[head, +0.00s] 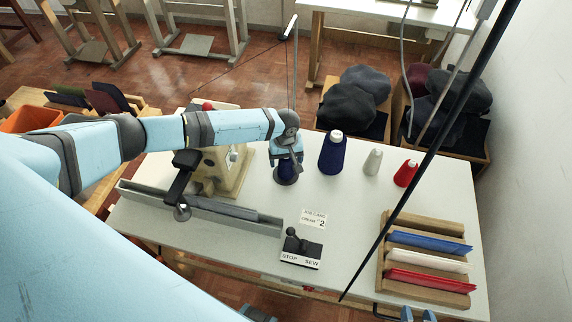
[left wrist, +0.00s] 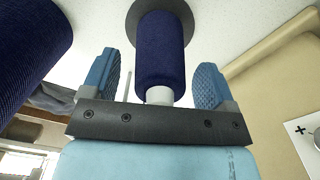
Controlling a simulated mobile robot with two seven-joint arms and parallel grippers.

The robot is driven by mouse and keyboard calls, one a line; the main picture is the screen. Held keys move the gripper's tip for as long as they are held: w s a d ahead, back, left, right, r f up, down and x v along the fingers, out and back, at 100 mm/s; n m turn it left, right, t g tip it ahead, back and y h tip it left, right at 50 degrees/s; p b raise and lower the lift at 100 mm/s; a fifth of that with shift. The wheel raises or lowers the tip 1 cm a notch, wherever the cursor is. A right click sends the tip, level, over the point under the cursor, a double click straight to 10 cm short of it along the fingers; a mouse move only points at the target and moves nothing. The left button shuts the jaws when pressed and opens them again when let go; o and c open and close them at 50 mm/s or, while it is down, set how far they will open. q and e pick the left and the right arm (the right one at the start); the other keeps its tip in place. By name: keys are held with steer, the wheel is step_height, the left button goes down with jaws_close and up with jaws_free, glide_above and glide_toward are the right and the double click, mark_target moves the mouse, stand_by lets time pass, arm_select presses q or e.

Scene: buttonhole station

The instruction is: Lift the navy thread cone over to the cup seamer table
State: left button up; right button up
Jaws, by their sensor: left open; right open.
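A navy thread cone (head: 287,170) with a pale top stands upright on a dark round base (left wrist: 145,12) on the white table. My left gripper (head: 286,146) is over it, open; in the left wrist view the cone (left wrist: 160,50) is between the two spread fingers (left wrist: 155,80), with a gap on each side. A second, larger navy cone (head: 333,154) stands to its right; it also shows in the left wrist view (left wrist: 30,45). Part of my right gripper (head: 408,314) shows at the bottom edge, open. I cannot tell which table is the cup seamer table.
A cream sewing machine (head: 222,172) stands left of the cone. White (head: 373,162) and red (head: 405,174) cones stand to the right. A wooden rack (head: 400,222) with coloured pieces, a stop/sew lever (head: 300,248) and a dark slanting pole (head: 440,137) are nearby. Another white-topped table (head: 400,12) is behind.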

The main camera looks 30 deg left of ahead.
arm_select(q)
steer(key=shift+f, duration=0.1)
arm_select(e)
steer(key=shift+r, duration=0.1)
arm_select(q)
steer(key=c, duration=1)
arm_select(e)
steer(key=shift+r, duration=0.1)
arm_select(q)
step_height(320, 180, up, 8)
steer(key=p, duration=0.8)
steer(key=shift+f, duration=0.15)
steer(key=shift+r+p, duration=0.35)
steer(key=shift+p, duration=0.15)
steer(key=shift+r+b, duration=0.4)
steer(key=shift+r, duration=0.95)
arm_select(e)
step_height(320, 180, up, 6)
steer(key=d, duration=0.1)
steer(key=shift+s+r+m, duration=0.15)
steer(key=shift+r+m, duration=0.05)
steer(key=shift+m, duration=0.1)
